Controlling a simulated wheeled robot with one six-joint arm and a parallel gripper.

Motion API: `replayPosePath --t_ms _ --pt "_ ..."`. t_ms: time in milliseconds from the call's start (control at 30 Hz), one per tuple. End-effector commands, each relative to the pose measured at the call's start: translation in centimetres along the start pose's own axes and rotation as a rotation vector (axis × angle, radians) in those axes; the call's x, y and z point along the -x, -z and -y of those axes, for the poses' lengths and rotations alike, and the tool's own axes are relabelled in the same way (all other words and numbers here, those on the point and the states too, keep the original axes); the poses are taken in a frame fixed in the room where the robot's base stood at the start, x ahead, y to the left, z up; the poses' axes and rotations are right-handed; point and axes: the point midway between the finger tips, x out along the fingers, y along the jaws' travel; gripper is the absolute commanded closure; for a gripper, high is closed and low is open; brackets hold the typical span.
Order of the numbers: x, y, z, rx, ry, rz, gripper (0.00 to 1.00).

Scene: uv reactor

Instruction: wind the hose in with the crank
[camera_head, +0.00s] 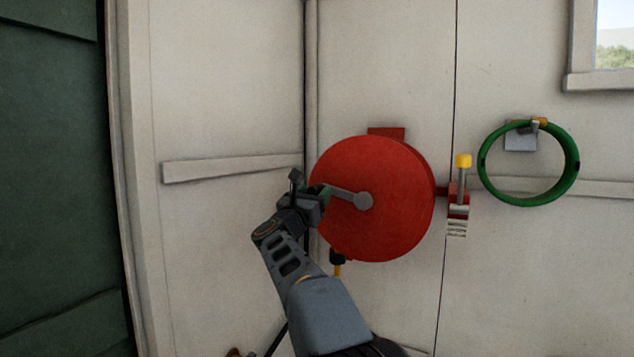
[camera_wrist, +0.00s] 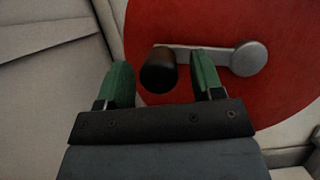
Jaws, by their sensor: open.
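A round red hose reel (camera_head: 395,225) is mounted on the pale wall, and its red face fills much of the wrist view (camera_wrist: 285,90). A grey crank arm (camera_head: 345,193) runs left from the hub; it also shows in the wrist view (camera_wrist: 200,52). The crank's dark knob (camera_wrist: 158,70) is at the arm's left end. My gripper (camera_wrist: 163,82) is open, with green finger pads on either side of the knob and gaps between. In the head view my gripper (camera_head: 312,192) hides the knob. A dark hose end with a yellow tip (camera_head: 338,262) hangs below the reel.
A red bracket with a yellow-topped lever (camera_head: 463,162) is right of the reel. A green hose loop (camera_head: 571,165) hangs farther right on a wall hook. A wall corner and a pale rail (camera_head: 230,168) are close to my gripper's left.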

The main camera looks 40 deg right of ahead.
Motion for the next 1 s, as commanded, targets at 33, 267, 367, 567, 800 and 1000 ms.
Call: replayPosePath --t_ms 33,267,367,567,800,1000 --pt "-0.7 -0.2 0.0 0.001 0.002 0.0 0.39" --pt "-2.0 -0.1 0.0 0.001 0.0 0.0 0.39" --pt "-2.1 0.0 0.0 0.001 0.0 0.0 0.39" --pt "-2.1 0.0 0.0 0.001 -0.001 0.0 0.39" --pt "-2.1 0.0 0.0 0.001 -0.001 0.0 0.59" --pt "-2.1 0.0 0.0 0.001 -0.001 0.0 0.78"
